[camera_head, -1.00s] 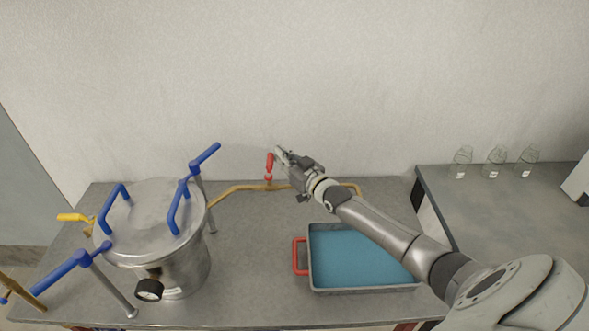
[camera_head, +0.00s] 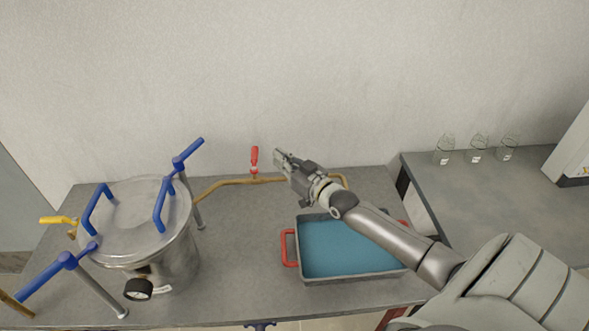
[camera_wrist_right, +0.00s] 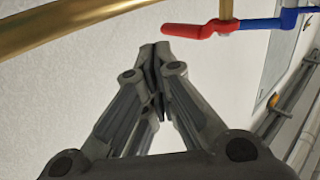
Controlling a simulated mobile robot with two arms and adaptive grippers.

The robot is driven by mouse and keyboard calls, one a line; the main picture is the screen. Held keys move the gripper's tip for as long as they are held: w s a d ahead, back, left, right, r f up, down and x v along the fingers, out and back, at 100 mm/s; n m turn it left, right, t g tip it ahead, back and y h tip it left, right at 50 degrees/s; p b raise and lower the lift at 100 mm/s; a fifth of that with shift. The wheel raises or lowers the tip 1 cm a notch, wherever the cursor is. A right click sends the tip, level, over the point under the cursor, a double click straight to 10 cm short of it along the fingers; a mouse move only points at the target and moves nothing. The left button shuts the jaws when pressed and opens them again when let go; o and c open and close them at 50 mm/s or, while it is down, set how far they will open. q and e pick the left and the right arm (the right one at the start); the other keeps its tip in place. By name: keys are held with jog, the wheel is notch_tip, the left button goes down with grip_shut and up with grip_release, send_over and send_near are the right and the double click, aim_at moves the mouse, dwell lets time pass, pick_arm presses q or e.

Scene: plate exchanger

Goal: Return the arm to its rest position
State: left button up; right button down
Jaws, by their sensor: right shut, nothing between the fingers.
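My right arm comes in from the lower right in the head view. Its gripper (camera_head: 279,153) is above the back of the table, just right of the red valve handle (camera_head: 254,158), with a gap between them. In the right wrist view the gripper's fingers (camera_wrist_right: 155,50) meet at the tips and hold nothing. The red handle (camera_wrist_right: 190,30) shows there above and right of the fingertips, apart from them. My left gripper is not in view.
A steel vessel (camera_head: 140,220) with blue handles stands at left. A blue-lined tray (camera_head: 345,250) with red handles lies below my forearm. A brass pipe (camera_head: 215,187) runs along the back. Several glass flasks (camera_head: 476,150) stand on the right counter (camera_head: 480,200).

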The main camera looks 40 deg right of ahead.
jog(key=shift+s+d, duration=0.15)
jog(key=shift+s, duration=1.2)
jog(key=shift+s+d, duration=0.15)
jog(key=shift+s, duration=1.2)
jog(key=shift+a+f, duration=0.1)
